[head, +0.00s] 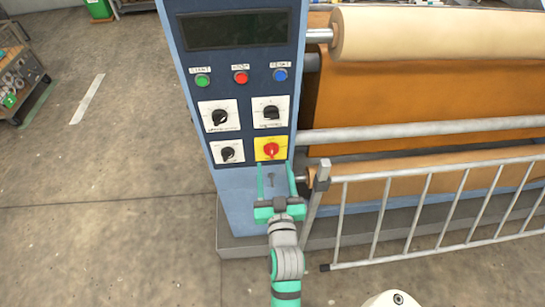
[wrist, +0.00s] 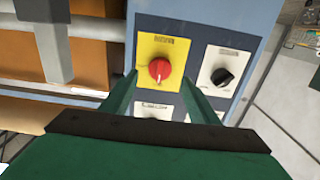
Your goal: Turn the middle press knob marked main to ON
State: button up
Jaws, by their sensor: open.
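A red rotary knob (head: 271,149) sits on a yellow plate (head: 259,156) at the lower right of the blue press panel. The red knob (wrist: 160,69) also shows in the wrist view, with a pale pointer mark toward the bottom of the picture. The plate's label is too small to read. My gripper (head: 275,165) is open and empty just below the yellow plate in the head view. In the wrist view my gripper (wrist: 158,77) has its green fingers on either side of the red knob's line; contact cannot be told.
Black knobs on white plates sit close by: lower left (head: 229,153), upper left (head: 220,118) and upper right (head: 270,113). Green, red (head: 240,77) and blue push buttons lie above, under a dark display (head: 232,30). A metal guard rail (head: 430,215) and rollers stand to the right.

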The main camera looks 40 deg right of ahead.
aim_at(272, 155)
jog(key=x, duration=0.3)
jog(key=shift+w+d, duration=0.1)
jog(key=shift+w, duration=0.2)
jog(key=shift+w+d, duration=0.45)
jog(key=shift+d, duration=0.1)
jog(key=shift+w+a, duration=0.1)
jog(key=c, duration=1)
